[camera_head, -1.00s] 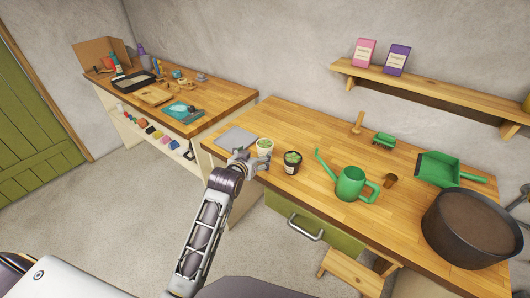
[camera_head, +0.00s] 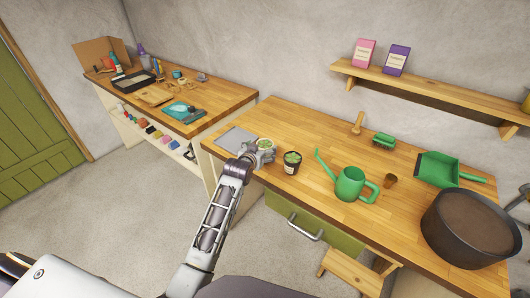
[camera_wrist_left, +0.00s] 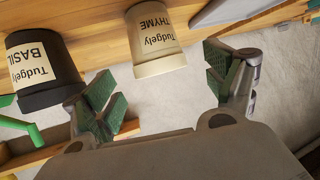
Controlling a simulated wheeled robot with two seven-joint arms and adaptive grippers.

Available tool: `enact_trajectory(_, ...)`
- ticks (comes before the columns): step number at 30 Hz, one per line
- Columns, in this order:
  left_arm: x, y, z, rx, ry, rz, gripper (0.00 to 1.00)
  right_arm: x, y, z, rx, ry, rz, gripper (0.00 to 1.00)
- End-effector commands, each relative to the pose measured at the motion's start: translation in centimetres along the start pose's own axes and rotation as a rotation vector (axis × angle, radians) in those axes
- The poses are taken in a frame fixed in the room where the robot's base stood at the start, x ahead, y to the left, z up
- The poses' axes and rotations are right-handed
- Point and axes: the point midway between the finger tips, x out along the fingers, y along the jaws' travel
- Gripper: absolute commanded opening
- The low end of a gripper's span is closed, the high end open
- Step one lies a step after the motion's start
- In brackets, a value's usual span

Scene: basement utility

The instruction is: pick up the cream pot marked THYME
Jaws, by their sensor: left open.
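The cream pot marked THYME (camera_wrist_left: 156,45) shows upside down in the left wrist view, with its label facing the camera. In the head view its leafy top (camera_head: 265,142) shows at the bench's front left, and my gripper hides most of its body. My left gripper (camera_head: 262,155) is at the near side of this pot. In the wrist view its green-padded fingers (camera_wrist_left: 166,90) are spread apart with nothing between them. The cream pot lies beyond the fingertips, roughly in line with the gap. I cannot tell whether a finger touches it. My right gripper is not in view.
A black pot marked BASIL (camera_wrist_left: 42,72) stands close beside the cream pot, also seen in the head view (camera_head: 291,166). A grey sheet (camera_head: 236,140) lies to the left. A green watering can (camera_head: 350,185) stands to the right on the wooden bench (camera_head: 325,140).

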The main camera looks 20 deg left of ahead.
Motion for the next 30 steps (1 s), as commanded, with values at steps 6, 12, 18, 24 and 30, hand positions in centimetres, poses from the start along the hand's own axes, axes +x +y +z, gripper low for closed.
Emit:
enact_trajectory(6,0.3,0.0,0.0,0.000,0.000,0.000,0.86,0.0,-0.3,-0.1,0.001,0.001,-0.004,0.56)
enact_trajectory(12,0.3,0.0,0.0,0.000,0.000,0.000,0.86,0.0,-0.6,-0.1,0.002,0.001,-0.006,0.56)
enact_trajectory(18,0.7,0.0,0.0,0.000,-0.001,0.000,0.86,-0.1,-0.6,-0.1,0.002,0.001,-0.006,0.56)
enact_trajectory(24,1.9,0.1,0.0,0.000,-0.001,0.000,0.86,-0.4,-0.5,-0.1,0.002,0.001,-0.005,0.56)
enact_trajectory(30,3.4,0.1,-0.1,0.000,-0.001,0.000,0.86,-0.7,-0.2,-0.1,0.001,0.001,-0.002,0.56)
